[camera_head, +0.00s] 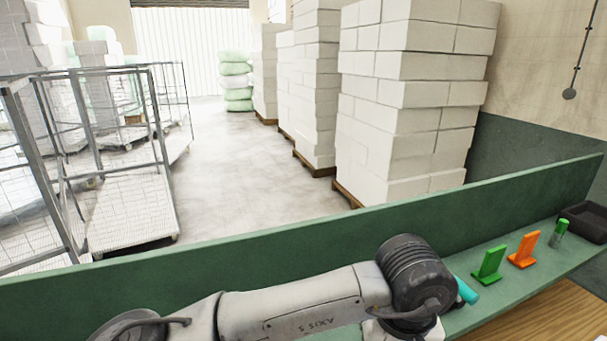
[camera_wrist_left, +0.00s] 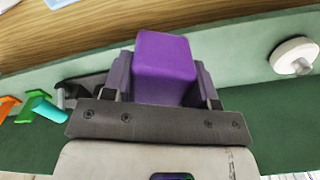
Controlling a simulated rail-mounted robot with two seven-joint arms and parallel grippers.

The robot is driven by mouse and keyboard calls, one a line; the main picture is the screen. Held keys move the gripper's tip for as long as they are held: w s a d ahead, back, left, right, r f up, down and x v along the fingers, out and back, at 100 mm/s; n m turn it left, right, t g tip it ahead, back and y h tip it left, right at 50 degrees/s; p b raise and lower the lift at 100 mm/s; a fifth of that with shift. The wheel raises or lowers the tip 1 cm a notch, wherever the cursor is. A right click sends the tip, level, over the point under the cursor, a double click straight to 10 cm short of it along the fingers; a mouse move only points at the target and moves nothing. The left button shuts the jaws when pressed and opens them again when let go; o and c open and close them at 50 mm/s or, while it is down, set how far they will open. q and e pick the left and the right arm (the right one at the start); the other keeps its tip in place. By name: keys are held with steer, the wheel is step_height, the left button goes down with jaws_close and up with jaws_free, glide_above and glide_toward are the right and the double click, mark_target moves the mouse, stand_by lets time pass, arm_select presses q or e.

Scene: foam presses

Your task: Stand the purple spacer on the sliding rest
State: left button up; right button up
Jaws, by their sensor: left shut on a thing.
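The purple spacer (camera_wrist_left: 165,66) is a purple block in the left wrist view. My left gripper (camera_wrist_left: 163,85) is shut on it, with one finger on each side. Its lower part is hidden behind the gripper body. In the head view my left arm reaches in from the left along the green bench, and its fingers and the spacer are out of sight below the frame. I cannot make out the sliding rest in either view. My right gripper is in neither view.
A green stand (camera_head: 488,265), an orange stand (camera_head: 524,250), a green-topped cylinder (camera_head: 559,233), a cyan cylinder (camera_head: 466,290) and a dark tray (camera_head: 586,220) are on the green shelf. A white round object (camera_wrist_left: 294,57) is right of the spacer. A green panel (camera_head: 300,240) runs behind.

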arm_select(q)
steer(key=s+a+f, duration=0.1)
steer(key=s+a, duration=0.2)
steer(key=a, duration=1.3)
steer(key=s+a+f, duration=0.1)
steer(key=s+a, duration=0.1)
steer(key=a, duration=1.4)
step_height(320, 180, up, 11)
steer(key=w+p, duration=0.2)
steer(key=p, duration=1.4)
steer(key=s+f, duration=0.4)
steer(key=f, duration=0.1)
steer(key=shift+s+a+f+n, duration=0.25)
steer(key=shift+f+n, duration=0.05)
steer(key=shift+n, duration=0.1)
